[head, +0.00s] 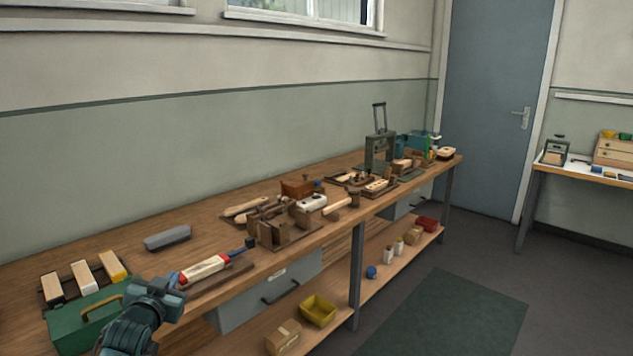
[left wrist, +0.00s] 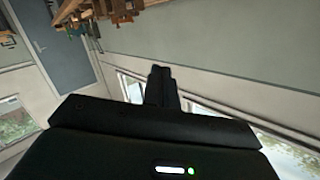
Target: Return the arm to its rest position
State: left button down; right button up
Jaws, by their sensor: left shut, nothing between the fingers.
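My left gripper (head: 165,290) is at the lower left of the head view, by the front edge of the workbench (head: 120,258) and next to a green toolbox (head: 75,322). In the left wrist view its fingers (left wrist: 162,85) are together with nothing between them, and the wall and windows lie behind them. A red and white tool (head: 205,270) lies on the bench just beyond the gripper in the head view; I cannot tell whether they touch. My right gripper is in neither view.
A grey block (head: 168,238) and several coloured blocks (head: 82,275) lie near the toolbox. A yellow bin (head: 318,311) is on the lower shelf. The floor mat (head: 450,318) is clear.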

pick_arm(q)
jog(key=s+d+f+g+h, duration=0.25)
jog(key=s+d+f, duration=0.65)
jog(key=s+f, duration=0.55)
jog(key=s+d+f+g, duration=0.1)
jog(key=s+d, duration=0.2)
jog(key=s, duration=0.4)
jog(key=s+d+f+g+h, duration=0.1)
jog(key=s+d+f, duration=0.1)
jog(key=s, duration=0.5)
jog(key=s+d+f+g, duration=0.1)
jog(key=s+d+f, duration=0.1)
jog(key=s, duration=0.5)
jog(key=shift+s+d+h, duration=0.3)
jog(key=shift+d+h, duration=0.05)
jog(key=shift+d, duration=0.55)
jog(key=c, duration=2.1)
grip_release()
